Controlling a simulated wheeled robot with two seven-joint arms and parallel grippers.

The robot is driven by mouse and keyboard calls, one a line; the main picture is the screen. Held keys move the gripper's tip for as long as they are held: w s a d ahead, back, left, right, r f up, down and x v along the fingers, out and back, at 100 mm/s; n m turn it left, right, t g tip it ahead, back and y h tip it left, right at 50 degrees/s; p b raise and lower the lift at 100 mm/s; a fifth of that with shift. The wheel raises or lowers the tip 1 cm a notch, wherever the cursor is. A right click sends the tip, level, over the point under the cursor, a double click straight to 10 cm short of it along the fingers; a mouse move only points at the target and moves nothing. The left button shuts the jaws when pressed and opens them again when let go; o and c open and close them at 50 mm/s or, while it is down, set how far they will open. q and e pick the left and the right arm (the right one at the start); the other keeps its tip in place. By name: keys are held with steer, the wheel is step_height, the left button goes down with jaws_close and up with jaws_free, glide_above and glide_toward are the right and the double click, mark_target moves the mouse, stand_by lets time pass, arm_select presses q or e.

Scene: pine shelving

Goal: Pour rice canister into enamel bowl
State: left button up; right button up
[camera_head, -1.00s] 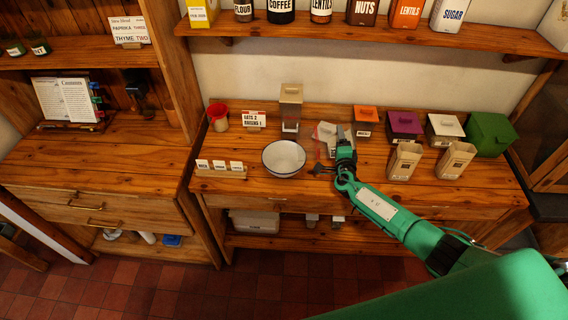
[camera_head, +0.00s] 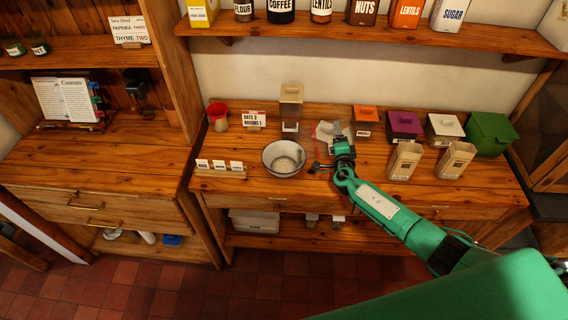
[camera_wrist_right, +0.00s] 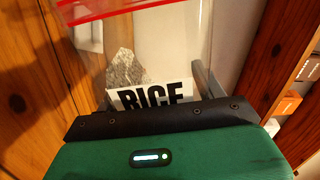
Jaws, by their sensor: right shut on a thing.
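The rice canister (camera_wrist_right: 165,45) is clear, with a red rim and a RICE label (camera_wrist_right: 150,95). A wedge of grains (camera_wrist_right: 125,70) shows inside it in the right wrist view. My right gripper (camera_wrist_right: 155,88) is shut on the canister. In the head view, the tilted canister (camera_head: 324,131) is just right of the enamel bowl and partly hidden by the gripper (camera_head: 340,145). The white enamel bowl (camera_head: 270,167) with a dark rim stands on the counter and has pale grainy contents (camera_head: 286,162). My left gripper is not in view.
A card rack (camera_head: 220,173) and a red-topped jar (camera_head: 218,117) stand left of the bowl. A tall canister (camera_head: 290,108) stands behind it. The counter's front is clear.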

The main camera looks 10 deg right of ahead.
steer(key=shift+r, duration=0.15)
steer(key=shift+a+r+n, duration=0.35)
steer(key=shift+r+n, duration=0.2)
steer(key=shift+n, duration=0.05)
stand_by(1.2)
steer(key=f+b, duration=0.1)
steer(key=f+m+b, duration=0.1)
steer(key=shift+d+f+b, duration=0.15)
steer(key=shift+d+b, duration=0.2)
steer(key=shift+d, duration=0.05)
steer(key=shift+d+f+m, duration=0.15)
steer(key=shift+f+m, duration=0.05)
steer(key=shift+m, duration=0.2)
steer(key=shift+d, duration=0.1)
